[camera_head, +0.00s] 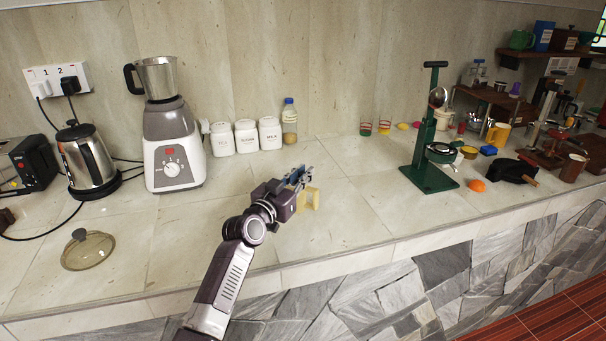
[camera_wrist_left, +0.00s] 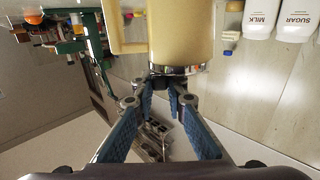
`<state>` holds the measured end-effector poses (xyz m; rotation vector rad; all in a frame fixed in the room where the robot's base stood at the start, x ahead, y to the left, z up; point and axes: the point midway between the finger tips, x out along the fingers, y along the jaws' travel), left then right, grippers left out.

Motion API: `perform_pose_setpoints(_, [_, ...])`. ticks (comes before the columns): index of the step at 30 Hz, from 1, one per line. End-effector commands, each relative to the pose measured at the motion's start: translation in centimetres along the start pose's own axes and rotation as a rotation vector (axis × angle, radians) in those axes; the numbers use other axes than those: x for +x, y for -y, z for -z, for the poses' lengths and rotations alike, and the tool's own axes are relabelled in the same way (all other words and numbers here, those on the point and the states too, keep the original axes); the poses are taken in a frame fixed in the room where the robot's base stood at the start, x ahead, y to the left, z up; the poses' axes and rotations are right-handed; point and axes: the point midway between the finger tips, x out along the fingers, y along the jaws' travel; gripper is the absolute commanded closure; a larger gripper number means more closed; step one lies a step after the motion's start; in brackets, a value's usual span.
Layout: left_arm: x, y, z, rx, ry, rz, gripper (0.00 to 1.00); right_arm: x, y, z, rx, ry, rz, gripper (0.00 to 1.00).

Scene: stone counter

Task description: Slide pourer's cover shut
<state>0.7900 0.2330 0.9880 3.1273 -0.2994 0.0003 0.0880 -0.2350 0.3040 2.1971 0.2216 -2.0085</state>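A cream-coloured vessel with a handle, which I take for the pourer (camera_head: 314,201), stands on the counter just right of my left gripper (camera_head: 303,177). In the left wrist view the pourer (camera_wrist_left: 183,28) shows as a large cream cylinder with a metal band at its near end. The fingertips of the left gripper (camera_wrist_left: 160,82) come close together right at this metal end. A small dark part shows between or just beyond the tips; I cannot tell whether they pinch it. The cover's position cannot be made out. My right gripper is not in view.
A blender (camera_head: 172,145), a kettle (camera_head: 88,160) and white canisters (camera_head: 271,133) stand along the back left. A glass lid (camera_head: 88,250) lies at the front left. A green press stand (camera_head: 428,178) stands to the right. The counter between gripper and stand is clear.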

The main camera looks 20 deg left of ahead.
Motion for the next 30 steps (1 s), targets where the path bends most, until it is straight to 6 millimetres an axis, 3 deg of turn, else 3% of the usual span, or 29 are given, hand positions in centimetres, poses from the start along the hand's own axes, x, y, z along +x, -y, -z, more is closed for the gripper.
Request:
perform_pose_setpoints(3, [0.0,0.0,0.0,0.000,0.000,0.000,1.00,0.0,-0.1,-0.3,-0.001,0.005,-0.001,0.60])
perform_pose_setpoints(27, [0.0,1.2,-0.1,0.000,0.001,0.000,1.00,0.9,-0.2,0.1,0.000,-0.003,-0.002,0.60])
perform_pose_setpoints(28, [0.0,1.2,-0.1,0.000,0.001,0.000,0.87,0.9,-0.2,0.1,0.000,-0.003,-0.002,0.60])
perform_pose_setpoints(30, [0.0,1.2,-0.1,0.000,0.001,0.000,0.79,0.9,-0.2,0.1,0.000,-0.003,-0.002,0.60])
